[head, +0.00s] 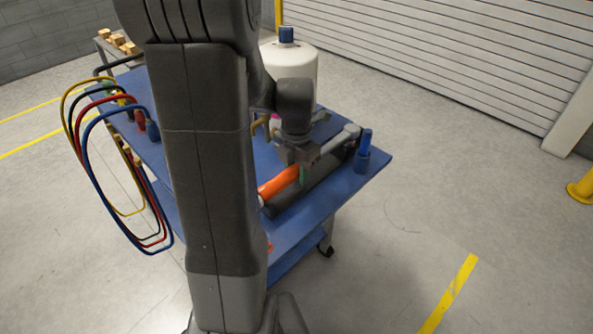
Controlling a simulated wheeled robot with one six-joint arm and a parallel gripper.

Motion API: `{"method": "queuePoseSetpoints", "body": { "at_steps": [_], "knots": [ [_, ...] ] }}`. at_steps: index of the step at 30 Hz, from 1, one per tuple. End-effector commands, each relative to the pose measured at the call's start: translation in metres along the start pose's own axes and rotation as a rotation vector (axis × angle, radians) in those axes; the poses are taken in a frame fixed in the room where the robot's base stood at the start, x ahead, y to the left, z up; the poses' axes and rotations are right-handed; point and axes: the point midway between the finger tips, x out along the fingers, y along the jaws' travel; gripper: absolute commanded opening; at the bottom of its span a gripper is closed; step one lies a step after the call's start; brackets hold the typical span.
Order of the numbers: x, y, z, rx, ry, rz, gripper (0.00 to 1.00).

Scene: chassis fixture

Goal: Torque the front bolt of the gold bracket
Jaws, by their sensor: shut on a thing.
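My gripper (301,164) is over the right part of a blue cart top and is shut on an orange-handled wrench (278,183). The wrench's grey head (347,134) points to the upper right, and its handle to the lower left. A small gold-coloured piece (259,123), possibly the gold bracket, shows behind my arm. My arm hides most of it, and I cannot make out its front bolt. The wrench head is apart from this piece in the picture.
A long dark block (315,183) lies beside the wrench. A blue post (364,148) stands at the cart's right corner. A white tank (292,62) with a blue cap is behind. Coloured hoses (84,138) loop off the left side.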

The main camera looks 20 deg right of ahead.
Motion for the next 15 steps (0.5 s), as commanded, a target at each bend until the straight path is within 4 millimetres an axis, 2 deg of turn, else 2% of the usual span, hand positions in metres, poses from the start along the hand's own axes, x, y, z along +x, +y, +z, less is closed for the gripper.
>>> {"method": "queuePoseSetpoints", "body": {
  "at_steps": [1, 15],
  "knots": [
    [-0.009, 0.001, 0.001, -0.001, -0.003, 0.002, 0.00],
    [-0.042, 0.001, 0.001, 0.000, -0.003, 0.002, 0.00]
  ]
}}
